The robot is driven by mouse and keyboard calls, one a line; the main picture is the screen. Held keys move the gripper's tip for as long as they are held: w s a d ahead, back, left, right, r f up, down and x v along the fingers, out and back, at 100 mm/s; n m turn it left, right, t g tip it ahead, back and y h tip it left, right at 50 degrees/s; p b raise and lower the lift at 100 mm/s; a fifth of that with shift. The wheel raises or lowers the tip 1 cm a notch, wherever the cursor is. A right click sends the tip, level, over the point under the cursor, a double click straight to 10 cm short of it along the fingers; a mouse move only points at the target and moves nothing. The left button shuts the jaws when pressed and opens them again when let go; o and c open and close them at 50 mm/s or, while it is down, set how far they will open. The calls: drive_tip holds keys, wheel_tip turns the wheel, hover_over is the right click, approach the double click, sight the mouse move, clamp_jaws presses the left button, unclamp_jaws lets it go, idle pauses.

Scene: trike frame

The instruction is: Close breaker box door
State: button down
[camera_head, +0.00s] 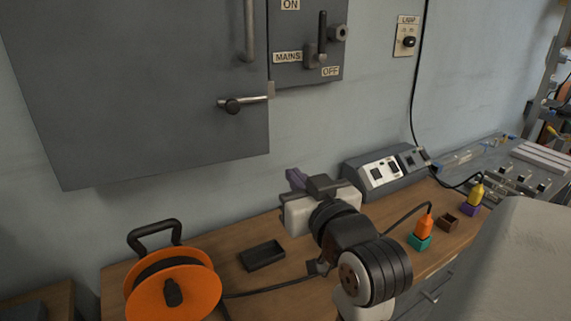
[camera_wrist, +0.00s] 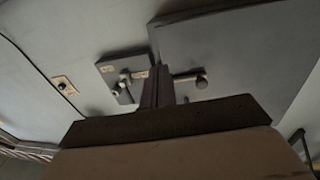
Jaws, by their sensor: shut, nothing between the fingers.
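The breaker box door (camera_head: 140,80) is a large grey panel on the wall at the upper left, with a vertical bar handle (camera_head: 250,30) and a latch lever (camera_head: 242,103) near its right edge. It also shows at the right of the wrist view (camera_wrist: 235,50), with the lever (camera_wrist: 190,78) beside my fingers. I cannot tell from these views whether the door stands fully flush. My gripper (camera_head: 295,179) is shut and empty, below and right of the door's lower corner, over the bench. In the wrist view its purple fingers (camera_wrist: 157,88) point toward the wall, apart from the door.
The mains switch panel (camera_head: 308,45) adjoins the door's right edge. Wall between door and bench is clear.

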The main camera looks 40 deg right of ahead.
sight(267, 143)
drive_tip(key=p+x, duration=0.3)
drive_tip(key=x, duration=0.9)
drive_tip(key=shift+w+d, duration=0.2)
drive_tip(key=shift+w, duration=0.15)
